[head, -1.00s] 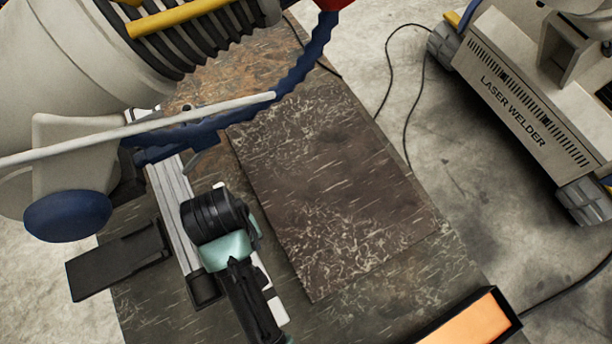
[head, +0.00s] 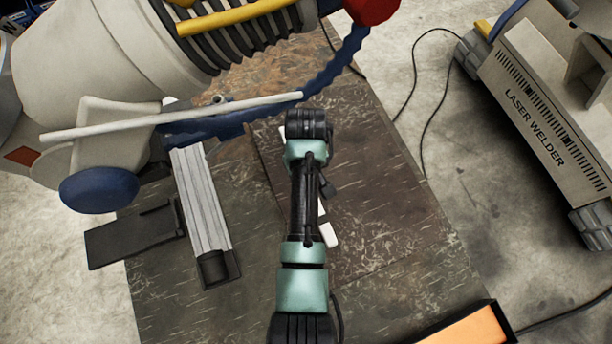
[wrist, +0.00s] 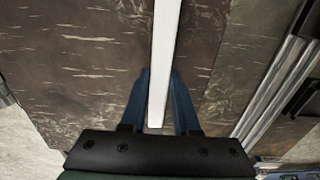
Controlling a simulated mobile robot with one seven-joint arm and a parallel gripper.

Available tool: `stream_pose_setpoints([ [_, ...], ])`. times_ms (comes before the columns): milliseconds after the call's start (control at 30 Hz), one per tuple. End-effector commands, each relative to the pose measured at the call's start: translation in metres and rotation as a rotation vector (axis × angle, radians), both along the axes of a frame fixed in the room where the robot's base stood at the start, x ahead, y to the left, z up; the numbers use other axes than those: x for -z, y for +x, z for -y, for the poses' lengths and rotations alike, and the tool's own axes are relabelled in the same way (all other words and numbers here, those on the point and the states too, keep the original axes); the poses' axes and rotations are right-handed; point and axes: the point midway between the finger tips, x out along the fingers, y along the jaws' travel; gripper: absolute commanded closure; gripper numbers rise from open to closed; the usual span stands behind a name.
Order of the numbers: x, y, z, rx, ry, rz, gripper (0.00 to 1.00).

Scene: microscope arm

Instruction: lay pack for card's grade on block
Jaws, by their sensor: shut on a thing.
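My gripper, seen in the wrist view (wrist: 160,92), has two blue fingers shut on a long white bar (wrist: 165,45). The bar runs away from the fingers over a brown, speckled surface. In the head view my arm covers the gripper and most of the bar; a white end (head: 328,235) shows beside the arm. The bar is over the dark brown slab (head: 375,205); I cannot tell whether it touches. I cannot make out a card or its grade, nor say which thing is the block.
A grey metal rail (head: 203,200) and a black plate (head: 135,235) lie left of my arm. A large beige machine (head: 85,65) with a blue knob hangs at upper left. An orange-topped box (head: 465,330) is at lower right. A laser welder (head: 540,110) stands at right. The slab's right part is clear.

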Motion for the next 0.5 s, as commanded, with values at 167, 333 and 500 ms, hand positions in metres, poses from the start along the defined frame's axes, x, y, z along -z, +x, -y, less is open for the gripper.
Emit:
stream_pose_setpoints([
  [167, 0.0047, 0.0006, -0.0002, 0.0, 0.0, 0.002, 1.0],
  [333, 0.0056, 0.0002, -0.0003, 0.0, 0.0, 0.002, 1.0],
  [500, 0.008, -0.0002, -0.0003, 0.0, 0.0, 0.0, 0.56],
])
